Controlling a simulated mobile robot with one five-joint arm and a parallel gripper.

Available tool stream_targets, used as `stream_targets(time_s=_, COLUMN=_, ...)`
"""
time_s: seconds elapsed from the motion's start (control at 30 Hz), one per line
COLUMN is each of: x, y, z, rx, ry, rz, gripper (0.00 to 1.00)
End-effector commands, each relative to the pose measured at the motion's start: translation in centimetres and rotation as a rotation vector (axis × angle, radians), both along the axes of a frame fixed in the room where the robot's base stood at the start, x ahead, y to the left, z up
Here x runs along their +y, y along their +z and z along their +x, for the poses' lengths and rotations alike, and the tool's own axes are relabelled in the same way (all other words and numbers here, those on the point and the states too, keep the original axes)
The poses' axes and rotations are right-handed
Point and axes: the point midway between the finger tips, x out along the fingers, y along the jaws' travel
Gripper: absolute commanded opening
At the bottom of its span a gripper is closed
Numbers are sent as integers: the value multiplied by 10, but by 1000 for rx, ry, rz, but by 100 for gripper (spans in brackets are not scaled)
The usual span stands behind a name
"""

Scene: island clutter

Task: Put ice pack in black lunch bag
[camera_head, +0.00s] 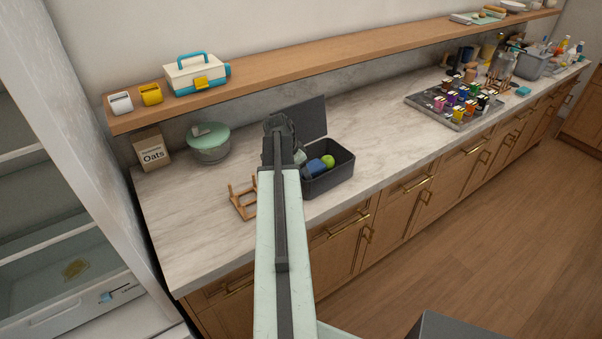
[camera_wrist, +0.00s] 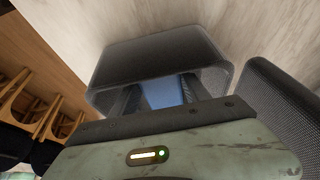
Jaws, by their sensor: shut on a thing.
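The black lunch bag (camera_head: 340,178) stands open on the counter, and its dark rim also shows in the wrist view (camera_wrist: 150,52). Its raised lid (camera_head: 306,117) stands behind it. My gripper (camera_wrist: 161,86) points into the bag's opening, with its two dark fingers on either side of a blue ice pack (camera_wrist: 160,95). It is shut on this pack. A blue block (camera_head: 316,167) shows inside the bag in the head view and looks like the same pack. My wrist and arm hide the bag's left side and the fingertips there.
A green apple (camera_head: 327,160) lies in the bag. A wooden rack (camera_head: 243,198) stands to the left, near the counter edge. A lidded glass bowl (camera_head: 209,143) and an oats box (camera_head: 152,151) are farther back. A tray of bottles (camera_head: 458,105) is to the right, with clear counter between.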

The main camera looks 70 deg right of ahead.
Motion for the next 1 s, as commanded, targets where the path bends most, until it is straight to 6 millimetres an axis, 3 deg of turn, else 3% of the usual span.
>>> stream_targets(time_s=0.3, x=0, y=-7, z=-1, rx=0, ry=-1, rz=0, gripper=14)
stream_targets(time_s=0.33, x=0, y=-7, z=0, rx=0, ry=-1, rz=0, gripper=62)
stream_targets(time_s=0.4, x=0, y=-7, z=-1, rx=0, ry=-1, rz=0, gripper=76)
stream_targets(time_s=0.77, x=-1, y=-4, z=-1, rx=0, ry=-1, rz=0, gripper=76)
stream_targets(time_s=1.0, x=5, y=28, z=1, rx=0, ry=-1, rz=0, gripper=76)
